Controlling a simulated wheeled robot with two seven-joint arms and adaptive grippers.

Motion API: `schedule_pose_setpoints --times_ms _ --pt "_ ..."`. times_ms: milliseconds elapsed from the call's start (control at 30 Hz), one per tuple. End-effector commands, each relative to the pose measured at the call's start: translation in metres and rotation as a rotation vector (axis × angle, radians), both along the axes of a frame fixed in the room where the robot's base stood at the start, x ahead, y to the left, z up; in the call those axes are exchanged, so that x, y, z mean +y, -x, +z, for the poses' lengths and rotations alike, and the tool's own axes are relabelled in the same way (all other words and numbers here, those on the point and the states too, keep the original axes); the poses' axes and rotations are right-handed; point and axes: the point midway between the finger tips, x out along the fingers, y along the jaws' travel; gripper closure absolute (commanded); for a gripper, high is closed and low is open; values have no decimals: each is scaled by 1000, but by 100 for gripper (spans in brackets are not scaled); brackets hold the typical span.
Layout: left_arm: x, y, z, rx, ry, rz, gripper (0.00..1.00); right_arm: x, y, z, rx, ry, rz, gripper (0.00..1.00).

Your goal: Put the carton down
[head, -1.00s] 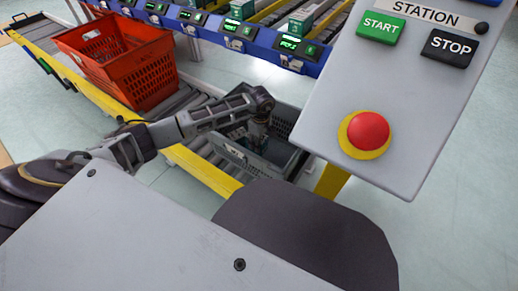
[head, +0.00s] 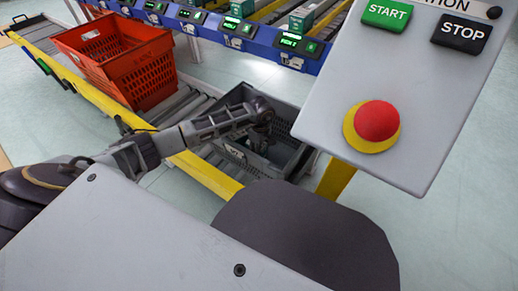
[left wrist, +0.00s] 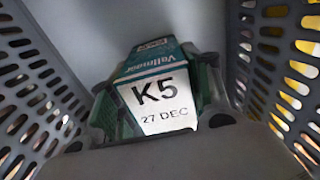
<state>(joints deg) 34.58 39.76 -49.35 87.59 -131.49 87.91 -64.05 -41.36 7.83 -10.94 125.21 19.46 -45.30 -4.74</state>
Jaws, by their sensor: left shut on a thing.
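The carton (left wrist: 160,95) is green and white, with a label reading K5 and 27 DEC, in the left wrist view. My left gripper (left wrist: 158,112) is shut on it, one finger at each side. The carton is down between the perforated walls of a grey tote (left wrist: 40,75). In the head view my left gripper (head: 258,143) reaches down into the same grey tote (head: 247,160), and my wrist hides most of the carton. I cannot tell whether the carton touches the tote floor. My right gripper is not in view.
An orange tote (head: 125,70) stands on the roller conveyor (head: 190,105), up and left of the grey tote. A yellow rail (head: 205,174) runs along the near side. A control panel (head: 410,100) with a red button (head: 377,121) stands close on the right.

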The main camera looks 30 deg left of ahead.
Motion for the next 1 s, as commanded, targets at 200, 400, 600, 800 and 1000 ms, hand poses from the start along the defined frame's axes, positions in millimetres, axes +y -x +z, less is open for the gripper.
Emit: schedule_pose_setpoints --times_ms 200,400,600,800,1000 --pt "0 0 -4 0 -1 0 82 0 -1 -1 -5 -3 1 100" --pt "0 0 -5 1 0 0 33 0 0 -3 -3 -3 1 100" --pt "0 0 -5 1 0 0 30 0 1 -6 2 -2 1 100" --pt "0 0 -5 0 0 0 30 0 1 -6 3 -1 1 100" --pt "0 0 1 0 1 0 30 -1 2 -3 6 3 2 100"
